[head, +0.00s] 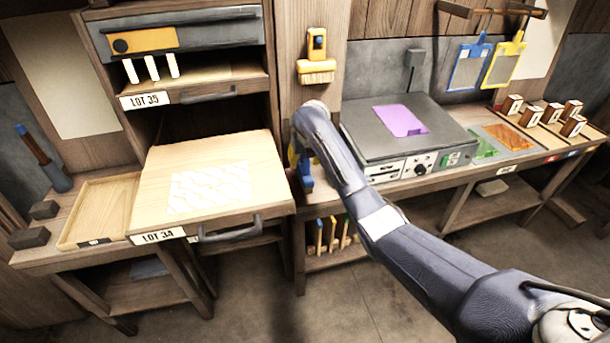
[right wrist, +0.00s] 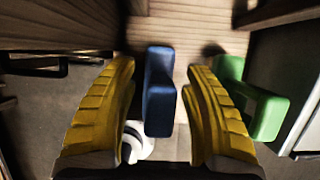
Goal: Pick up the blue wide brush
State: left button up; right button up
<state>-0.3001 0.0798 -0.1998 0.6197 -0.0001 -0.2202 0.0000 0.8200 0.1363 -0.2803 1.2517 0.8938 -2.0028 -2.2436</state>
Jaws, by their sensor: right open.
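The blue wide brush (head: 305,172) is at the wooden post, below the yellow brush, partly hidden by my right gripper (head: 297,155). In the right wrist view the blue brush (right wrist: 160,92) stands between the two yellow fingers of my right gripper (right wrist: 163,68). The fingers are open, with a gap on each side of the blue piece. Its bristles cannot be made out. My left gripper is not in view.
A green piece (right wrist: 252,98) is just right of the fingers in the right wrist view. The yellow brush (head: 317,72) hangs above on the post. The pulled-out LOT 34 drawer (head: 255,150) is close on the left, the grey machine (head: 375,147) on the right.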

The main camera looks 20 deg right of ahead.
jog(key=shift+c, duration=0.4)
grip_shut()
